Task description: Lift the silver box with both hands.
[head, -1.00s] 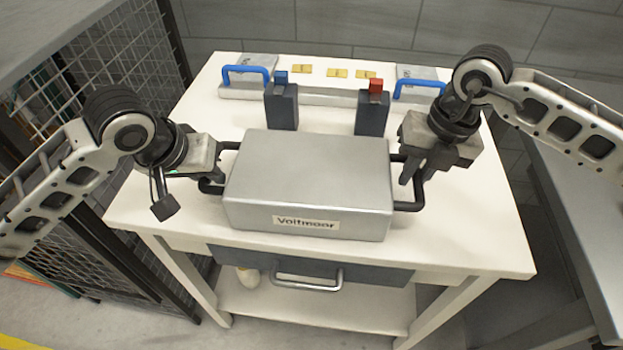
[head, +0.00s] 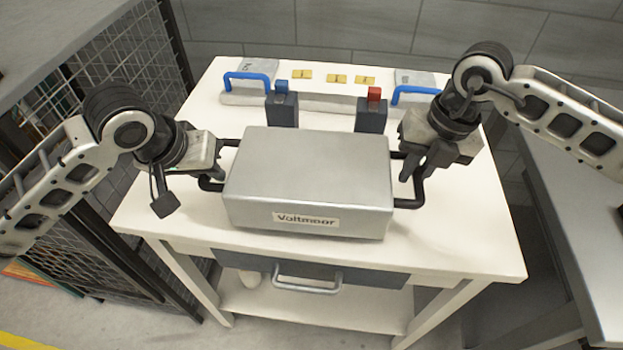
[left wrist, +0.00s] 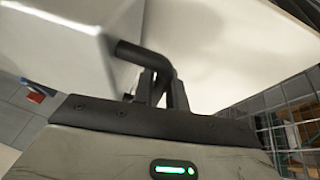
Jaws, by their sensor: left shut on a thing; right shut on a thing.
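The silver box (head: 310,175), labelled "Voltmoor", is level over the middle of the white table (head: 455,245) and seems slightly above it; the gap underneath is not clearly visible. It has a black bar handle on each side. My left gripper (head: 213,166) is shut on the left handle (head: 211,186). In the left wrist view, the fingers (left wrist: 154,88) close around the black handle (left wrist: 140,53) beside the box's side (left wrist: 55,50). My right gripper (head: 418,166) is shut on the right handle (head: 409,203), with its fingers partly hiding it.
Behind the box stand two dark blocks, one with a blue top (head: 282,105) and one with a red top (head: 372,112). Blue handles (head: 248,77) and yellow tags lie farther back. A mesh cage (head: 120,80) is at left, a grey bench (head: 585,215) at right.

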